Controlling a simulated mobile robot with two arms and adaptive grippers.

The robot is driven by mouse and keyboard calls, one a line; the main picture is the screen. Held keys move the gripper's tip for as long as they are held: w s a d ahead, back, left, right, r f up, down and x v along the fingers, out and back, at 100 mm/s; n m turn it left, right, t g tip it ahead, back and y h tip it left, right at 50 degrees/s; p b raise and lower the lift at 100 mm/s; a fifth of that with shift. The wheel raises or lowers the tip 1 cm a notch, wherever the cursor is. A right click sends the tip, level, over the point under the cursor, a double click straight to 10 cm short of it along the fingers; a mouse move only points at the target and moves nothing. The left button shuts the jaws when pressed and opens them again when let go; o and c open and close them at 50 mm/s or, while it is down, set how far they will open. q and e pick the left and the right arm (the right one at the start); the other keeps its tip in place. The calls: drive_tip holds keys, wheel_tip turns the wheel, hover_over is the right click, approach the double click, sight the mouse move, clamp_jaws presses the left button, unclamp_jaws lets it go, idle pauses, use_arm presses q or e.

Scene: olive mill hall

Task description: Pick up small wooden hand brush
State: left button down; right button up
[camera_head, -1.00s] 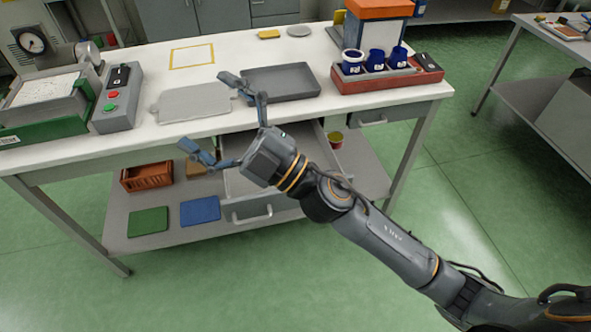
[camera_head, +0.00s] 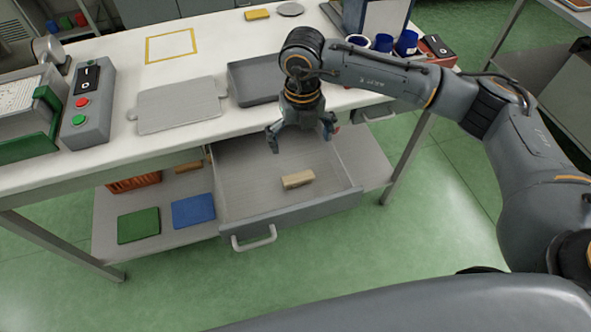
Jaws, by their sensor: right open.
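A small tan wooden block shape, which looks like the hand brush (camera_head: 297,180), lies in the open drawer (camera_head: 240,185) under the worktop. It lies near the drawer's front right part, and its bristles cannot be made out. My right gripper (camera_head: 302,142) points down over the back part of the drawer, behind and above the brush. Its fingers are spread and empty. It is apart from the brush. My left gripper is not in view.
The white worktop (camera_head: 105,108) holds a grey board (camera_head: 178,104), a dark tray (camera_head: 243,82), a button box (camera_head: 88,105) and blue cups (camera_head: 406,42). A lower shelf carries a green mat (camera_head: 138,225) and a blue mat (camera_head: 193,210). The drawer handle (camera_head: 254,238) sticks out in front.

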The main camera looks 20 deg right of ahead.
hover_over(298, 177)
drive_tip(key=f, duration=0.5)
drive_tip(key=shift+d+p, duration=0.3)
drive_tip(key=shift+d, duration=0.05)
drive_tip(key=f+p, duration=0.1)
drive_tip(key=f, duration=0.2)
drive_tip(key=shift+a, duration=0.2)
wheel_tip(298, 177, down, 4)
drive_tip(key=shift+a+r+p, duration=0.15)
drive_tip(key=shift+r+p, duration=0.1)
drive_tip(key=shift+p, duration=0.1)
drive_tip(key=shift+f, duration=0.2)
drive_tip(key=c, duration=0.9)
drive_tip(key=shift+c, duration=1)
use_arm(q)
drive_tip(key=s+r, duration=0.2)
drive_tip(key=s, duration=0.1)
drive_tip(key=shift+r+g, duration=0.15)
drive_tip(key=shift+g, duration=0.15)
